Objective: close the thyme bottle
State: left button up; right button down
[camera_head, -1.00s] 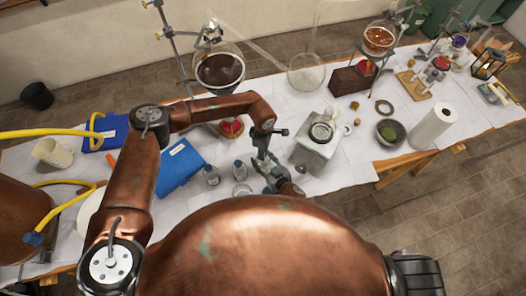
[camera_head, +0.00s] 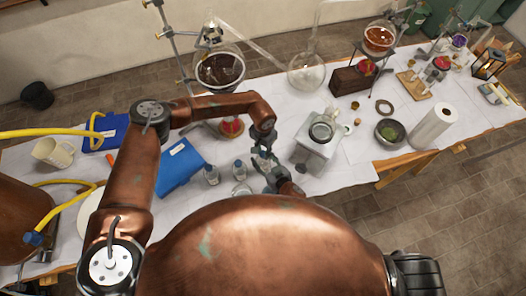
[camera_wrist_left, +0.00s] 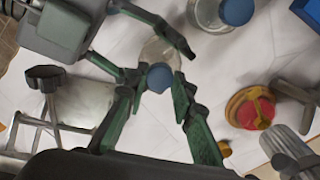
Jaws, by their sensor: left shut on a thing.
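My left gripper (camera_wrist_left: 159,82) is shut on a small round blue cap (camera_wrist_left: 158,78) in the left wrist view. A clear round bottle (camera_wrist_left: 158,50), apparently the thyme bottle, is right behind the cap; its label is not readable, and I cannot tell if the cap is seated on it. My right gripper (camera_wrist_left: 162,53) comes in from the upper left with its fingers on both sides of this bottle, seemingly holding it. In the head view my left gripper (camera_head: 264,160) is just above my right gripper (camera_head: 272,178), and the bottle is too small to make out there.
Two blue-capped bottles (camera_head: 211,175) (camera_head: 239,170) stand just left of my grippers. A blue box (camera_head: 181,167) lies farther left. A pale square device (camera_head: 318,145) stands close on the right. A round flask (camera_head: 220,69) on a stand is behind.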

pick_arm(q)
jog(key=o, duration=0.7)
jog(key=shift+r, duration=2.3)
jog(key=shift+c, duration=0.3)
